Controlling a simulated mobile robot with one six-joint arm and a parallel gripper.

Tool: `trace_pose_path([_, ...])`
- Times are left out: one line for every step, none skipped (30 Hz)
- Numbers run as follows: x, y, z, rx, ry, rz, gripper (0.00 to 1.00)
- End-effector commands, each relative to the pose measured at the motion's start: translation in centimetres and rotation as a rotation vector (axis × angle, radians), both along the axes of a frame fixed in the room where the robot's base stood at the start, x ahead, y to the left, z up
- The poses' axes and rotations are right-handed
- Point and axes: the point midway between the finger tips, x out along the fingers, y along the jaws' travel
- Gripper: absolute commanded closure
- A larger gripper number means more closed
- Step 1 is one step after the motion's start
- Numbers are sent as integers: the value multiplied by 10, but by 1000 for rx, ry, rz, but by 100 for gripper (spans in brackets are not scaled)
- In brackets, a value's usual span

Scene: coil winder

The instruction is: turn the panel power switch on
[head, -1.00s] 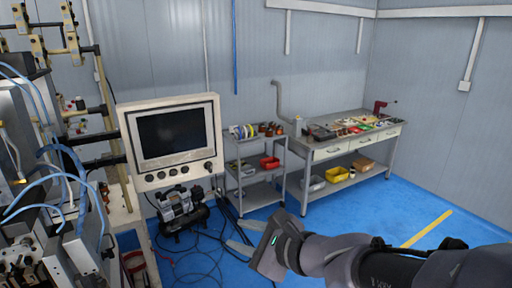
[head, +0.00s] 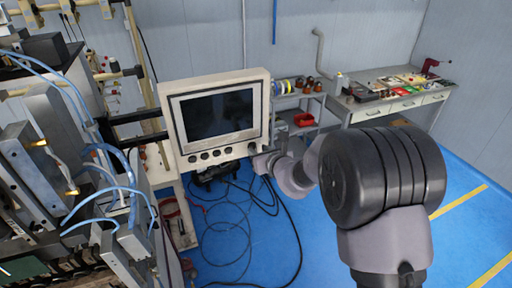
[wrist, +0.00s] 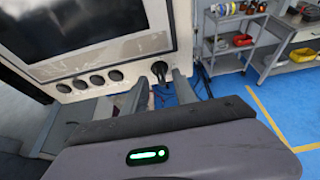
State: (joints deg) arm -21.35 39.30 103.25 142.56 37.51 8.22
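The control panel (head: 165,100) is a cream box with a dark screen and a row of black knobs along its lower edge. It also shows in the wrist view (wrist: 140,52). The power switch seems to be the black rotary knob (wrist: 160,70) at the right end of that row, set apart from the others; in the head view it is at the panel's lower right corner (head: 252,148). My gripper (wrist: 160,83) is open, its fingers on either side of this knob in the wrist view. I cannot tell whether they touch it. In the head view my gripper (head: 261,160) is small, just below that corner.
Machine frames and blue hoses (head: 95,180) stand to the left. Black cables (head: 285,235) lie on the blue floor below the panel. A shelf cart (head: 300,128) and a workbench (head: 395,110) stand behind on the right. Open floor lies to the right.

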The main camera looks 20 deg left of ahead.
Motion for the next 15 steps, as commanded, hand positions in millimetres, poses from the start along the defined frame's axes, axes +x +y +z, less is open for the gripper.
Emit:
trace_pose_path([7, 5, -3, 0, 0, 1, 66])
trace_pose_path([10, 8, -5, 0, 0, 1, 66])
trace_pose_path([14, 11, -6, 2, 0, 1, 66])
trace_pose_path([16, 13, -8, 1, 1, 1, 66])
trace_pose_path([18, 14, -9, 0, 2, 1, 66])
trace_pose_path([21, 16, -10, 1, 1, 1, 66])
trace_pose_path([22, 17, -11, 1, 1, 1, 66])
trace_pose_path([22, 18, -11, 1, 1, 1, 66])
trace_pose_path([23, 18, -12, 1, 1, 1, 66])
trace_pose_path([24, 18, -12, 2, 0, 1, 66])
trace_pose_path([24, 18, -12, 1, 0, 0, 66])
trace_pose_path([24, 19, -12, 1, 0, 0, 66])
trace_pose_path([24, 18, -12, 1, 0, 0, 66])
trace_pose_path([24, 18, -12, 1, 0, 0, 66])
trace_pose_path([24, 18, -12, 1, 0, 0, 66])
